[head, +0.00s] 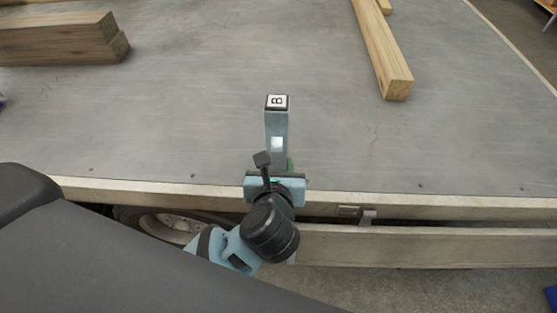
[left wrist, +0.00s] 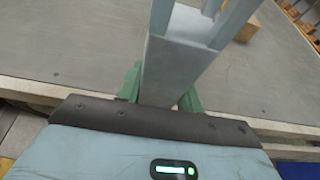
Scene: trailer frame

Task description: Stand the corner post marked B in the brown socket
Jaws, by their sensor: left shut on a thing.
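The corner post marked B (head: 276,128) is a blue-grey bar with a white label, reading B, on its top end. My left gripper (head: 278,166) is shut on its lower part, near the trailer bed's front edge. In the left wrist view, the green fingertips (left wrist: 160,94) stand on both sides of the grey post (left wrist: 178,62). The post's lower end is hidden by the gripper. I cannot make out a brown socket in either view. My right gripper is not in view.
The grey trailer bed (head: 190,125) is mostly clear in the middle. Stacked timbers (head: 55,40) lie at the back left, and a long beam (head: 380,50) lies at the back right. A side board (head: 430,246) hangs below the front edge, and a wheel (head: 172,227) shows beneath it.

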